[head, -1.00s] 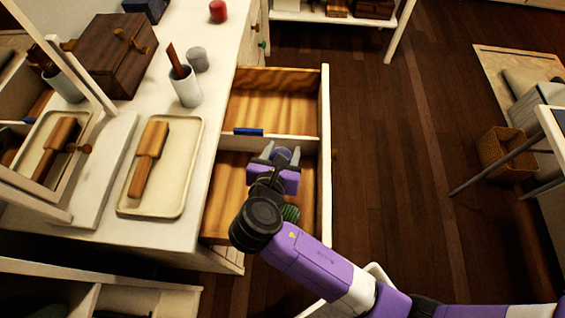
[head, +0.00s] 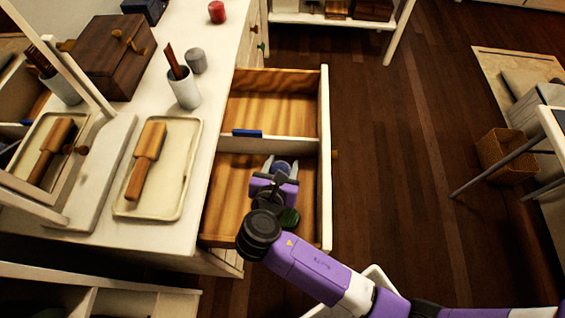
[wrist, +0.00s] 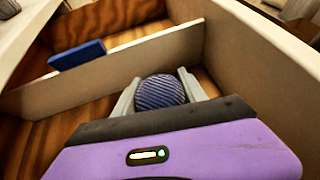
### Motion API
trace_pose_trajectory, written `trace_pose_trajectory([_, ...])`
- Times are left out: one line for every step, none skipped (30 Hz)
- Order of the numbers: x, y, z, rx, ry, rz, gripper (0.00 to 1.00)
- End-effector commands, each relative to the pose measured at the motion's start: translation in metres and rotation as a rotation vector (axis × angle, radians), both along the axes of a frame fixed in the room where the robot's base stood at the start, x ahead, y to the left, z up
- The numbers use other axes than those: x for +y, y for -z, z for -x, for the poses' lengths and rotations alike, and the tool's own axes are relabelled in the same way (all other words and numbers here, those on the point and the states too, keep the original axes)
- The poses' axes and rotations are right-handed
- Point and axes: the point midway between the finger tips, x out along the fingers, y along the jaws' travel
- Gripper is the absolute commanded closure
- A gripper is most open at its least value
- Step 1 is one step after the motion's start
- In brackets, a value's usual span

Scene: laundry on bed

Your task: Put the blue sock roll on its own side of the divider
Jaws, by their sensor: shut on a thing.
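The blue striped sock roll (wrist: 160,92) is held between the fingers of my gripper (wrist: 163,88). In the head view, the roll (head: 282,166) and my gripper (head: 281,170) are over the near compartment of the open drawer (head: 325,190), just on the near side of the white divider (head: 290,144). A blue tag (head: 248,132) sits on the divider at its left part, and it also shows in the wrist view (wrist: 77,54). The far compartment looks empty. I cannot tell whether the roll touches the drawer floor.
The dresser top holds a tray (head: 185,165) with a wooden brush (head: 147,158), a white cup (head: 184,92) and a wooden box (head: 112,60). Floor right of the drawer is clear.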

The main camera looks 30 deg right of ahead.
Motion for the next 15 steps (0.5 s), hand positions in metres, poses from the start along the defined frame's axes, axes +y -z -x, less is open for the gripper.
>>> trace_pose_trajectory([0.0000,0.0009,-0.0001,0.000,0.000,0.000,0.91])
trace_pose_trajectory([0.0000,0.0017,-0.0001,0.000,0.000,0.000,0.91])
trace_pose_trajectory([0.0000,0.0029,0.0000,0.000,0.000,0.000,0.91])
trace_pose_trajectory([0.0000,0.0038,0.0000,0.000,0.000,0.000,0.91])
trace_pose_trajectory([0.0000,0.0047,0.0000,0.001,0.000,0.001,0.91])
trace_pose_trajectory([0.0000,0.0059,0.0001,0.001,0.000,0.001,0.91])
trace_pose_trajectory([0.0000,0.0067,0.0001,0.001,0.000,0.001,0.91])
trace_pose_trajectory([-0.0001,0.0074,0.0002,0.001,0.000,0.001,0.91])
trace_pose_trajectory([0.0000,0.0077,0.0001,0.001,0.000,0.001,0.91])
trace_pose_trajectory([0.0001,0.0077,0.0001,0.001,0.000,0.001,0.91])
trace_pose_trajectory([0.0000,0.0076,0.0000,0.000,0.000,0.000,0.91])
trace_pose_trajectory([0.0000,0.0077,0.0001,0.001,0.000,0.001,0.43])
trace_pose_trajectory([0.0000,0.0077,0.0001,0.001,0.000,0.001,0.37])
trace_pose_trajectory([0.0000,0.0077,0.0001,0.000,0.000,0.000,0.31])
trace_pose_trajectory([0.0000,0.0077,0.0001,0.000,0.000,0.000,0.29])
